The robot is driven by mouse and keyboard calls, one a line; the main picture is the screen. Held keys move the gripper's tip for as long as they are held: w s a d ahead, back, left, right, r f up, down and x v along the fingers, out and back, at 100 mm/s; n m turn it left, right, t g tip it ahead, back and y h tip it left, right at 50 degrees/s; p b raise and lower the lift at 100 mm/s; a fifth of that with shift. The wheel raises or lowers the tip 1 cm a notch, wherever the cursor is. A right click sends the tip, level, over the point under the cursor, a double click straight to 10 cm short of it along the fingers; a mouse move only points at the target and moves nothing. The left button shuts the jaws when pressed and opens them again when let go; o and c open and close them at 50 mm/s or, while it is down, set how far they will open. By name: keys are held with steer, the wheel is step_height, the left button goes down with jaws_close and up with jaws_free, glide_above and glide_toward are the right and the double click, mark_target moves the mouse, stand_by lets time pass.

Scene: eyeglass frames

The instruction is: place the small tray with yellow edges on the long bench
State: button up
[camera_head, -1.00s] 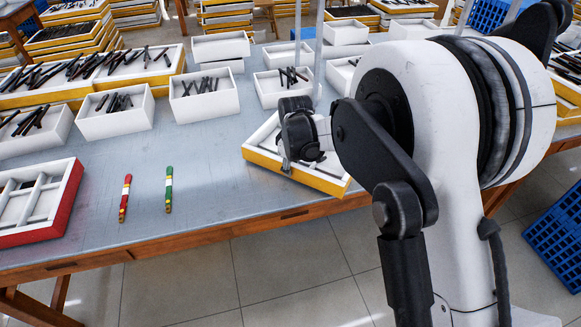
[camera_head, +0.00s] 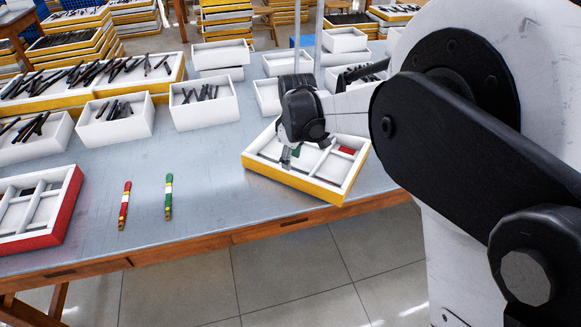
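The small tray with yellow edges (camera_head: 290,184) lies at the front right of the long bench (camera_head: 215,170), turned at an angle, its right corner close to the front edge. It is white inside with compartments, and a red piece shows in one of them. My gripper (camera_head: 286,160) is over the tray's left part, pointing down, its fingertips at or just above the tray's inside. My arm hides part of the tray's back. I cannot tell whether the fingers are open or touch the tray.
A white tray with red edges (camera_head: 62,212) lies at the left. A red-striped stick (camera_head: 125,205) and a green-striped stick (camera_head: 168,192) lie on clear bench between the trays. White boxes (camera_head: 205,117) with dark eyeglass parts stand behind. Metal posts (camera_head: 319,40) rise at the back.

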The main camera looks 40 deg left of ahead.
steer(key=shift+s+d+r, duration=0.1)
steer(key=shift+d+r, duration=0.05)
steer(key=shift+r, duration=0.7)
steer(key=shift+d+r, duration=0.1)
steer(key=shift+r, duration=0.7)
